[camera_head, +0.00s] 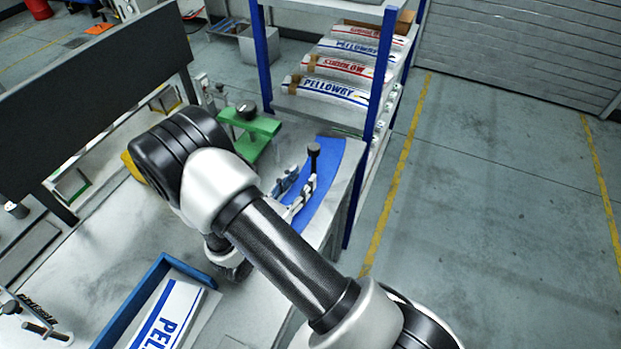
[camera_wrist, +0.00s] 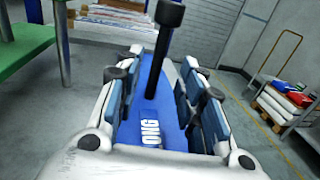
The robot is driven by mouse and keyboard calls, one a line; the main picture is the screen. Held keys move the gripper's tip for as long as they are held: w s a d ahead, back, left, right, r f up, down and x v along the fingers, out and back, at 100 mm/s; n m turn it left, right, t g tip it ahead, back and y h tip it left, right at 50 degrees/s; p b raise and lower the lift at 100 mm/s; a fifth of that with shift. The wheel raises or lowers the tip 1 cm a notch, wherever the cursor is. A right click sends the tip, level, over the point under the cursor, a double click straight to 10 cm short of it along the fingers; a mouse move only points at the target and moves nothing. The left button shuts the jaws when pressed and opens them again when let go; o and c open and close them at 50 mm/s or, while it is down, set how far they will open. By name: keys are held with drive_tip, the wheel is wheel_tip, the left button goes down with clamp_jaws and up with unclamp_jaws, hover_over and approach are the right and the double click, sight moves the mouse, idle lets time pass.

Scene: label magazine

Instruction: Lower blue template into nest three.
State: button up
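The blue template (camera_head: 329,183) is a curved flat piece at the bench's right edge. A dark upright post with a black knob (camera_head: 314,150) rises from it. In the wrist view the template (camera_wrist: 165,125) carries white lettering ending in "ONG", and its knob (camera_wrist: 169,13) is at top centre. My gripper (camera_head: 303,187) is over the template, beside the post. In the wrist view my gripper (camera_wrist: 161,62) has its padded fingers apart, one on each side of the post, with gaps showing. I cannot identify nest three.
A green piece with a black knob (camera_head: 250,130) stands close behind the template; green also shows in the wrist view (camera_wrist: 22,48). A blue tray of labels (camera_head: 128,312) lies at front left. A blue-posted rack (camera_head: 372,85) holds label stacks.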

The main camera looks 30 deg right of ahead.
sight(312, 167)
drive_tip(key=b+x, duration=0.1)
drive_tip(key=x, duration=0.6)
drive_tip(key=shift+w+b, duration=0.1)
drive_tip(key=shift+b, duration=0.2)
drive_tip(key=shift+c, duration=0.5)
clamp_jaws()
idle(0.4)
